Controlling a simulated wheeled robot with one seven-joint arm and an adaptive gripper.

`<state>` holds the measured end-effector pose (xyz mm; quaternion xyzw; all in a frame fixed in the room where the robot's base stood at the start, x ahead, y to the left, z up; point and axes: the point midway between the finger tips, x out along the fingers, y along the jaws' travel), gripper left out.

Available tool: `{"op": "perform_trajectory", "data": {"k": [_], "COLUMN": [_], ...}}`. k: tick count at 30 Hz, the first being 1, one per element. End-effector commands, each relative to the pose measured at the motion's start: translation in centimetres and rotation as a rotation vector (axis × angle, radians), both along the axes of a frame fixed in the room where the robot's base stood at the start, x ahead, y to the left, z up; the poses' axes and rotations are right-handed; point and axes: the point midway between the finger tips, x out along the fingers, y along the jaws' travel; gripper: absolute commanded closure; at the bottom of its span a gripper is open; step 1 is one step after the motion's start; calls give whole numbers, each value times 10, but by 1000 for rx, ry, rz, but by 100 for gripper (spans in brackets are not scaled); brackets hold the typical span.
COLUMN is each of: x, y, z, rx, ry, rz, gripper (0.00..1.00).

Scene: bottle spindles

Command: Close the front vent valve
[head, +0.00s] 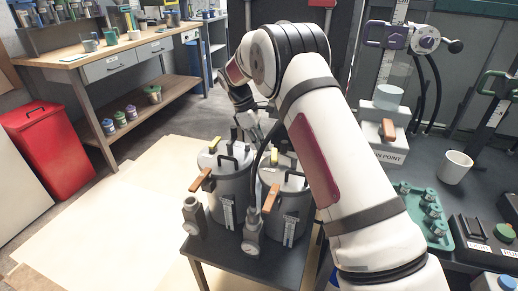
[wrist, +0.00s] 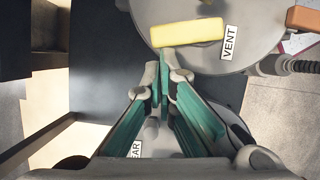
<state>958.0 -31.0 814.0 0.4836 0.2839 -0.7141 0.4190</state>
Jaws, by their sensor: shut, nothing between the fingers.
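Two grey lidded pots stand side by side, a left pot (head: 229,190) and a right pot (head: 291,205). A yellow vent handle (head: 216,143) shows on the left lid and another (head: 274,156) on the right lid. In the wrist view, a yellow handle (wrist: 187,32) lies nearly level across a lid beside a VENT label (wrist: 229,42). My gripper (wrist: 164,68) is shut and empty, its tips just below that handle; I cannot tell whether they touch. A partly hidden label ending in "EAR" (wrist: 134,150) shows on the other lid. I cannot read a "front" label.
The pots stand on a dark table (head: 246,263). Orange handles (head: 201,180) (head: 271,198) stick out at their fronts. A dark hose runs between the pots. A bench with a white cup (head: 455,167) and a green tray (head: 424,205) is at right. Open floor lies left.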

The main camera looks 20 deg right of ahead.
Motion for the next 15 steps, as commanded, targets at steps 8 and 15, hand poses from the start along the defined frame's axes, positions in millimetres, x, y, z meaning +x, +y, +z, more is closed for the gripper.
{"op": "perform_trajectory", "data": {"k": [8, 15], "x": [2, 2], "y": [-9, -11], "z": [0, 0], "rx": [-1, -1], "ry": [1, 0], "rz": [-38, -35], "gripper": [100, 100]}}
